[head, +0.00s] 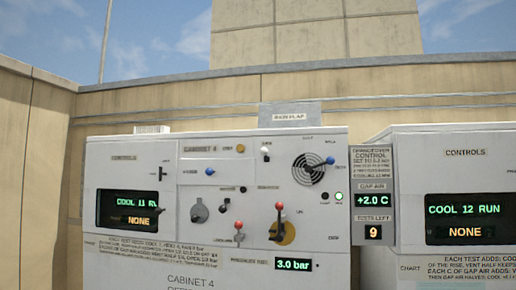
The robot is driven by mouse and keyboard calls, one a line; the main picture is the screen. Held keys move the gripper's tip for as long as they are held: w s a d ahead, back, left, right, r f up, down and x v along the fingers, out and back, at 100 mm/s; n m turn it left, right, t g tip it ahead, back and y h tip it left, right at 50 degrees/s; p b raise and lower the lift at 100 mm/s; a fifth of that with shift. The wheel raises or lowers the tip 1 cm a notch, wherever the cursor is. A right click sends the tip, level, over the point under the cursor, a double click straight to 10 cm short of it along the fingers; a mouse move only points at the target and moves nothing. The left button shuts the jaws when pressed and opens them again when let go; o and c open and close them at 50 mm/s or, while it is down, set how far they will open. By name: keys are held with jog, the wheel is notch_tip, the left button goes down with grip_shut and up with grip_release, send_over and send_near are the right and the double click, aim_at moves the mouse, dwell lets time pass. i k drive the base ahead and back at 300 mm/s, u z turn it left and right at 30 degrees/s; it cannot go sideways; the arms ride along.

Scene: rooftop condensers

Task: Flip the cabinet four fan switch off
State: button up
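Cabinet 4 (215,255) stands left of centre in the head view, a pale box with its name on the front. Its panel carries a small dark toggle (163,174), a white-tipped toggle (265,153), a fan grille (307,170) with a blue knob (329,160), a red-tipped lever (278,220) over a yellow disc, and another small red-tipped lever (238,226). The small labels are too blurred to tell which one is the fan switch. The left display (127,211) reads COOL 11 RUN and NONE. My gripper is not in view.
A second cabinet (455,265) at right reads COOL 12 RUN and NONE. Between them a strip (373,180) shows +2.0 C and 9. A pressure display (293,265) reads 3.0 bar. A tan parapet wall (230,95) runs behind the cabinets. No floor shows.

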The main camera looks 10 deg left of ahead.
aim_at(263, 152)
jog(key=u, duration=0.55)
jog(key=k, duration=0.65)
jog(key=u, duration=0.75)
jog(key=i, duration=0.35)
jog(key=u, duration=0.8)
jog(key=i, duration=2.1)
jog(key=z, duration=1.35)
jog(key=i, duration=0.3)
jog(key=z, duration=0.15)
